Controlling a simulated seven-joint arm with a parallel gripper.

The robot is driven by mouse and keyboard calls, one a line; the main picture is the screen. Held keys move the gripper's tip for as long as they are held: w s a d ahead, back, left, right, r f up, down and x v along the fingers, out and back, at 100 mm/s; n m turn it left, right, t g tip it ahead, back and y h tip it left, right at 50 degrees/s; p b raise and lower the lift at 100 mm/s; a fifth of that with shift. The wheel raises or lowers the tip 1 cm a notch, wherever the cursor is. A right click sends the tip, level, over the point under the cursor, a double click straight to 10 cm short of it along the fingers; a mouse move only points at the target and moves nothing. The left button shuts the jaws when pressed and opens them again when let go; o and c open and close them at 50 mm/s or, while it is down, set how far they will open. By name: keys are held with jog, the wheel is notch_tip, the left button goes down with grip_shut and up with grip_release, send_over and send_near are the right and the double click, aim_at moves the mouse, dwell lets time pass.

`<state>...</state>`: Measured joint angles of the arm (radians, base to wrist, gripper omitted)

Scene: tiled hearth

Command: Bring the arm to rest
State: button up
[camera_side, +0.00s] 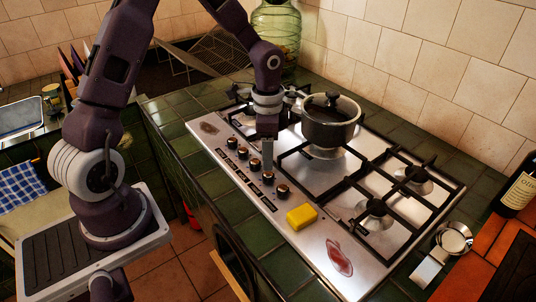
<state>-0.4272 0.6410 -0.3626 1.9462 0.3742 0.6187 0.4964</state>
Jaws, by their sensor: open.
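My gripper (267,150) hangs from the arm, pointing down over the control-knob row of the steel stove top (300,200). Its fingers show edge-on as a narrow grey shape close to the knobs, and nothing shows held between them. I cannot tell from this view whether the fingertips touch the surface. The jaws are open. The arm arches from its base at the left, over the front edge of the stove.
A dark lidded pot (331,122) stands on a back burner just right of my gripper. A yellow sponge (302,217) lies near a red stain (339,257). A brown stain (209,128) marks the far left. A wine bottle (520,188) and small metal pan (453,240) are right.

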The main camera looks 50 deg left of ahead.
jog(key=s+d+r+n+t+y, duration=0.15)
jog(key=s+r, duration=0.25)
jog(key=r, duration=0.4)
jog(key=s+d+r+n+t, duration=0.1)
jog(key=s+r+n, duration=0.1)
jog(key=s+r, duration=0.45)
jog(key=s+d+r+n+t, duration=0.1)
jog(key=s+d+r+n, duration=0.1)
jog(key=s, duration=0.3)
jog(key=s+d+r+n+t+h, duration=0.1)
jog(key=s+d+r+n+t, duration=0.1)
jog(key=s+r, duration=0.2)
jog(key=shift+s, duration=0.9)
